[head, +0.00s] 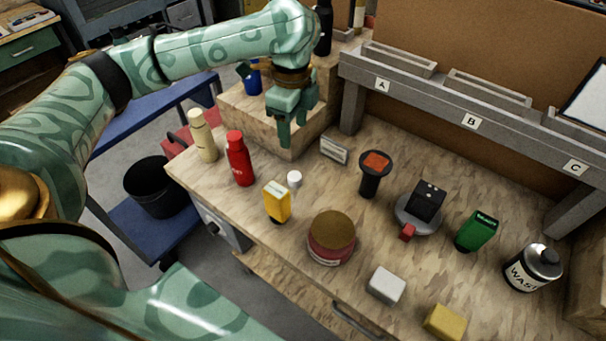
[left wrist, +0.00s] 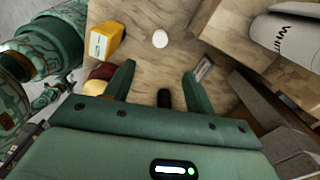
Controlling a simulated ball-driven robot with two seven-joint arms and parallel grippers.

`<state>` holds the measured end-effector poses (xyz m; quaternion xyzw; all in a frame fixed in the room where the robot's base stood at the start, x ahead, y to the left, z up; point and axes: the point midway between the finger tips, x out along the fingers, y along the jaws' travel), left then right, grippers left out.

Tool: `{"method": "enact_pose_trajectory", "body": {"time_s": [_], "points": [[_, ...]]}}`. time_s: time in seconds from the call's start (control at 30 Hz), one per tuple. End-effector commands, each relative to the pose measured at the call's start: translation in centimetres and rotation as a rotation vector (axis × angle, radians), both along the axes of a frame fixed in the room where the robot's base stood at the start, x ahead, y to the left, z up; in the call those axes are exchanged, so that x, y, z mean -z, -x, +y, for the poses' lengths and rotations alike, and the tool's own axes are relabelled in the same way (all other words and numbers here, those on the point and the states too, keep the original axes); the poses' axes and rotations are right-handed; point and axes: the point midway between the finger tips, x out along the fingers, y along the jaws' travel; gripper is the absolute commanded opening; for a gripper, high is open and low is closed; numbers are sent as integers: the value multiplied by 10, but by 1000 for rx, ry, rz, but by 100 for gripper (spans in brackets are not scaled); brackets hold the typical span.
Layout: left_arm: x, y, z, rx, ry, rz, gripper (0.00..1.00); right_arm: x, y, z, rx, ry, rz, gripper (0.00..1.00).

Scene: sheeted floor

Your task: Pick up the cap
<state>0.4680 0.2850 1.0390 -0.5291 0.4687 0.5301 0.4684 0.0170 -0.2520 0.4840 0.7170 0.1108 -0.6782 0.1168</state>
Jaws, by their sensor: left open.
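The cap (head: 294,179) is a small white round piece standing on the wooden bench, just right of the yellow box (head: 277,202). It also shows as a white disc in the left wrist view (left wrist: 160,39), beyond the fingertips and roughly in line with the gap between them. My left gripper (head: 293,131) is green, open and empty. It hangs above the bench beside the wooden step, behind and above the cap, and does not touch it. Its two spread fingers also show in the left wrist view (left wrist: 158,72). My right gripper is in neither view.
A red bottle (head: 240,159) and cream bottle (head: 201,136) stand left of the cap. A small card block (head: 334,150), a black orange-topped object (head: 374,173) and a round tin (head: 331,238) lie to its right. The wooden step (head: 245,107) rises behind.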

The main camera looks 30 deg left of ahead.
Motion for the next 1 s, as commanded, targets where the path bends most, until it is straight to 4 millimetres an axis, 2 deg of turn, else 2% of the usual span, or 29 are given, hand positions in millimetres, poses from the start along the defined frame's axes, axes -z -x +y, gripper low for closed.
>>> {"method": "enact_pose_trajectory", "body": {"time_s": [0.03,0.13,0.3,0.4,0.6,0.67,0.9,1.0], "points": [[16,1,0,1,1,7,55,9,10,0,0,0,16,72],[43,1,0,3,0,10,55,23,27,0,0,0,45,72],[84,1,0,1,1,8,55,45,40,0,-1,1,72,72],[97,0,0,2,1,5,55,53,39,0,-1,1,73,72],[106,0,0,2,0,1,55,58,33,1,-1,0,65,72],[112,0,0,2,0,2,55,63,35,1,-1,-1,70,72],[154,-1,1,3,0,6,55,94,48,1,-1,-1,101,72],[158,0,1,2,-1,2,55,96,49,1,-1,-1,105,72]]}}
